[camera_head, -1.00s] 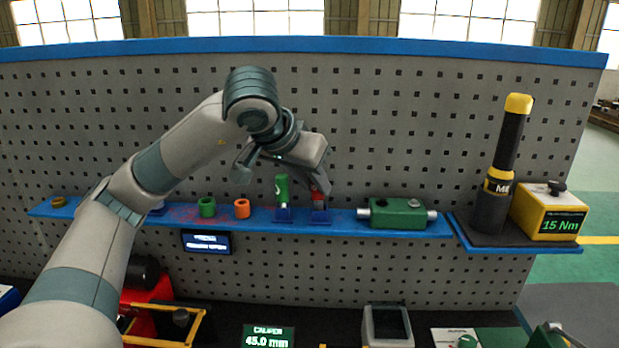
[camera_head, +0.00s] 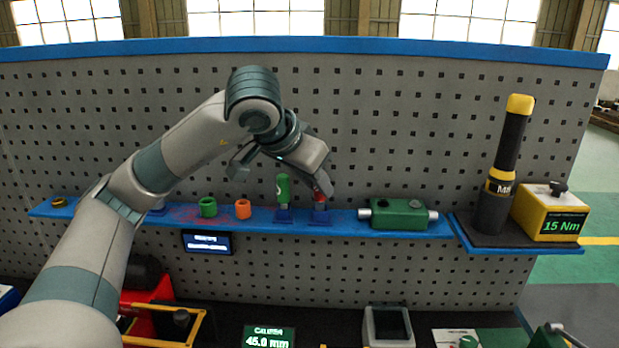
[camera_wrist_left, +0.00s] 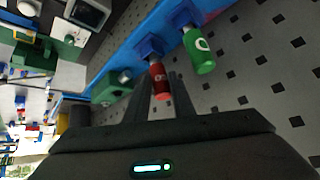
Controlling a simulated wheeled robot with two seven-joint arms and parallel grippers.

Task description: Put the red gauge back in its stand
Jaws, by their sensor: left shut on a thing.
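The red gauge (camera_wrist_left: 160,82) is between the fingers of my left gripper (camera_wrist_left: 158,76), which is shut on it. In the head view only a little of the red gauge (camera_head: 319,196) shows below the left gripper (camera_head: 323,187). Its lower end meets the blue stand (camera_wrist_left: 148,46), which also shows on the shelf in the head view (camera_head: 319,216). How deep the gauge sits in the stand is hard to tell. My right gripper is not in view.
A green gauge (camera_head: 283,188) stands in its own blue stand close by on the left. An orange ring (camera_head: 242,209) and a green ring (camera_head: 207,207) are farther left on the blue shelf (camera_head: 340,231). A green block (camera_head: 398,214) lies to the right.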

